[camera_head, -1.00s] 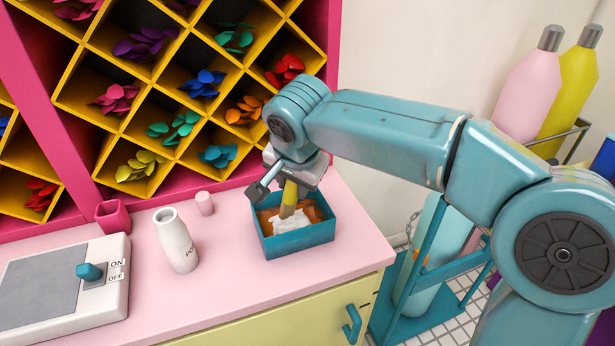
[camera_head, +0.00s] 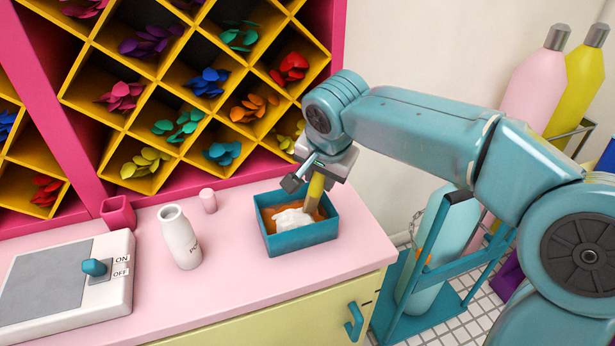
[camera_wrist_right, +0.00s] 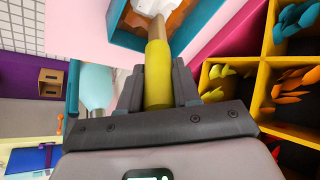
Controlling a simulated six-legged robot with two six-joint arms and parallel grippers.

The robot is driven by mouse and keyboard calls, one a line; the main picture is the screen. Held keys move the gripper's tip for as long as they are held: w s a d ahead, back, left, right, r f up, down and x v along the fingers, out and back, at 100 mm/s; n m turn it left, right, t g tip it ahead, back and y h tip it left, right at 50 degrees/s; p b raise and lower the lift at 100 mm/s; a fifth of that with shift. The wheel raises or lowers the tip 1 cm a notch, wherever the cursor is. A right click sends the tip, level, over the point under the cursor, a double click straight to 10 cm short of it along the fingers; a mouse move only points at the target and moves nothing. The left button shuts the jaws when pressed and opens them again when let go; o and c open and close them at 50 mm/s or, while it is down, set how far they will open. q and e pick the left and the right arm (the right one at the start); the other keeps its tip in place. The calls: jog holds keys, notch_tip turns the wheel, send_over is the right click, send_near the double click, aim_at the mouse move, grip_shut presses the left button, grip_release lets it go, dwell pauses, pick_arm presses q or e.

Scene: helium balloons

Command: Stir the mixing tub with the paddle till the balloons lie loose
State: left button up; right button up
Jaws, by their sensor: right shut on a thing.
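The mixing tub (camera_head: 303,239) is a teal square box on the pink counter, right of centre in the head view. Orange balloons (camera_head: 268,217) and a white heap (camera_head: 292,220) lie in it. The paddle (camera_head: 315,190) has a yellow handle, and its lower end reaches into the tub's right side, tilted. My right gripper (camera_head: 318,170) is shut on the paddle handle above the tub. In the right wrist view the handle (camera_wrist_right: 157,75) sits between my right gripper's fingers (camera_wrist_right: 157,90), and the tub (camera_wrist_right: 130,38) is beyond. My left gripper is not in view.
A white bottle (camera_head: 180,238), a small pink cap (camera_head: 208,201) and a magenta cup (camera_head: 118,213) stand left of the tub. A switch box (camera_head: 65,280) is further left. A yellow rack (camera_head: 150,100) of balloons stands behind. Gas cylinders (camera_head: 440,240) stand right of the counter.

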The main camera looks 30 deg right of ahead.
jog(key=shift+s+d, duration=0.1)
jog(key=shift+d, duration=0.45)
jog(key=shift+a, duration=0.45)
notch_tip(320, 180, up, 10)
jog(key=p, duration=0.8)
jog(key=shift+r, duration=0.15)
